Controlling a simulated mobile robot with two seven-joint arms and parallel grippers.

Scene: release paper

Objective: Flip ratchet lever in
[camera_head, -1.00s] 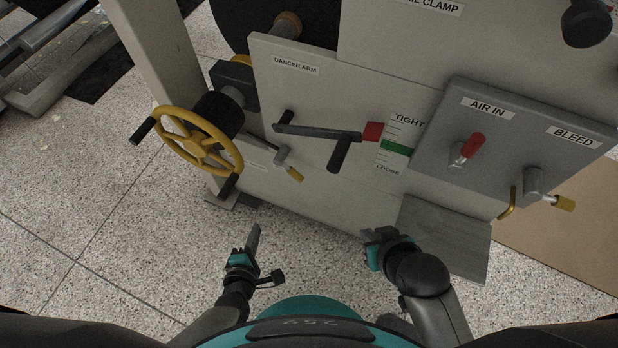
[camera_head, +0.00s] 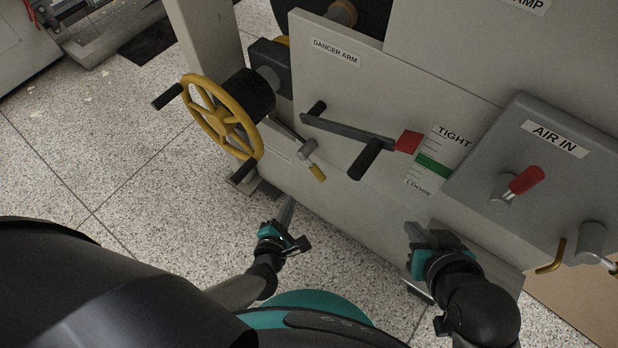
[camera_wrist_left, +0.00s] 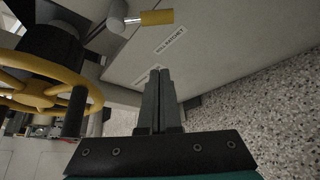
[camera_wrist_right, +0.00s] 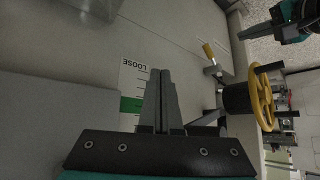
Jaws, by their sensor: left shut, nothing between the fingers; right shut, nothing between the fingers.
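The ratchet lever is a grey pivot (camera_head: 308,151) with a yellow-tipped handle (camera_head: 318,172). It sits low on the machine's pale panel, right of the yellow handwheel, and points down to the right in the head view. In the left wrist view, its yellow handle (camera_wrist_left: 157,17) shows at the top, above a small label. The yellow tip (camera_wrist_right: 208,50) also shows in the right wrist view. My left gripper (camera_head: 287,206) is shut and empty, below the lever and apart from it. My right gripper (camera_head: 412,231) is shut and empty, in front of the lower panel, right of the lever.
A yellow handwheel (camera_head: 220,118) with black handles stands left of the lever. A black dancer arm crank (camera_head: 350,132) juts out above right of it. A grey AIR IN box (camera_head: 535,175) with a red lever (camera_head: 525,181) is at right. Speckled floor (camera_head: 150,190) is open at left.

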